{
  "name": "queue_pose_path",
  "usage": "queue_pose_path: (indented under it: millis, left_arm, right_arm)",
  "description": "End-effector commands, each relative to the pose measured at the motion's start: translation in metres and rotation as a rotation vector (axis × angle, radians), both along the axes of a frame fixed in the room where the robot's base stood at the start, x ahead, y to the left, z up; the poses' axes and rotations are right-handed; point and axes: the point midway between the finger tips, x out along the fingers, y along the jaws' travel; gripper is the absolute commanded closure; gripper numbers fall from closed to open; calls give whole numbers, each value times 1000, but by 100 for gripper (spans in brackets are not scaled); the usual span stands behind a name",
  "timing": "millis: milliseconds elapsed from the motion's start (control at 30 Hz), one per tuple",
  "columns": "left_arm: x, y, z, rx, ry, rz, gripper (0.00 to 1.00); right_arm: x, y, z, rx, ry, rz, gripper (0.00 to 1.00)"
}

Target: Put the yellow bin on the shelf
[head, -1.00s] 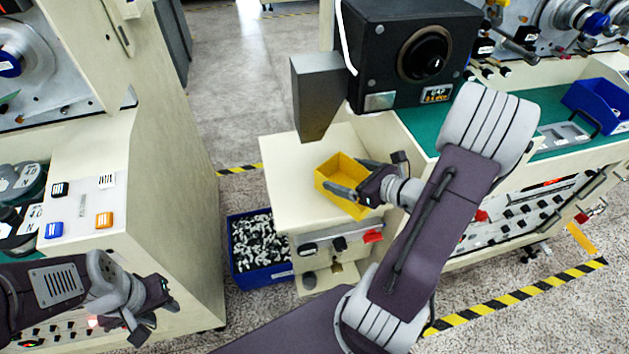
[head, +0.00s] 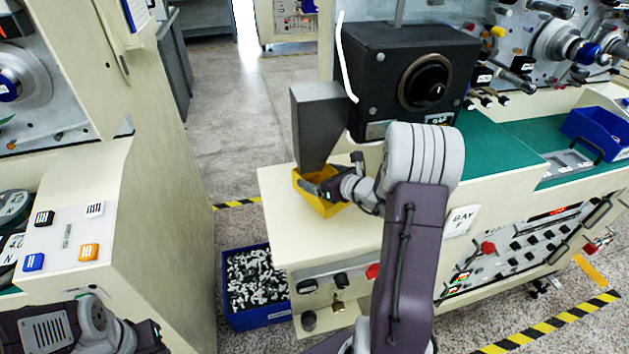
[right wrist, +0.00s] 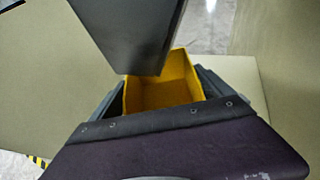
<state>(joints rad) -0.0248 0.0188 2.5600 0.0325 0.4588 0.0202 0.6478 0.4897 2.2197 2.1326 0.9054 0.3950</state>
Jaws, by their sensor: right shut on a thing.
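The yellow bin (head: 322,205) is at the left part of the cream shelf (head: 350,243), below the dark grey chute (head: 318,125). My right gripper (head: 322,188) is shut on the bin at its near right side. In the right wrist view the open, empty-looking bin (right wrist: 165,90) sits between my jaws, with the chute (right wrist: 140,30) hiding part of it. I cannot tell whether the bin's base touches the shelf. My left gripper (head: 140,340) is partly cut off at the bottom left, away from the bin; its jaws are unclear.
A blue bin (head: 255,285) full of black and white parts stands on the floor left of the shelf unit. A black machine housing (head: 410,80) rises behind my right wrist. Another blue bin (head: 597,130) stands on the green worktop at the right.

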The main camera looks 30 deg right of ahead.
Motion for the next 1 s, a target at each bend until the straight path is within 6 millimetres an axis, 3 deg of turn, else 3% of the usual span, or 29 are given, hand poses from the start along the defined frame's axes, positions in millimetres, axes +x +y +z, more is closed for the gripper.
queue_pose_path:
  millis: [100,233,400,600,967,1000]
  left_arm:
    - [0,0,2,0,0,0,64]
    - [0,0,3,0,0,0,64]
    - [0,0,1,0,0,0,64]
    - [0,0,-5,0,0,0,64]
    - [0,0,-10,0,0,0,64]
    - [0,0,-9,0,0,0,64]
  right_arm:
    - [18,3,1,0,0,2,73]
    - [26,4,0,0,0,1,73]
    - [26,4,-4,2,1,0,73]
    - [26,4,-36,2,3,0,73]
    - [26,4,-40,-1,0,0,73]
    - [26,4,-39,-1,0,0,4]
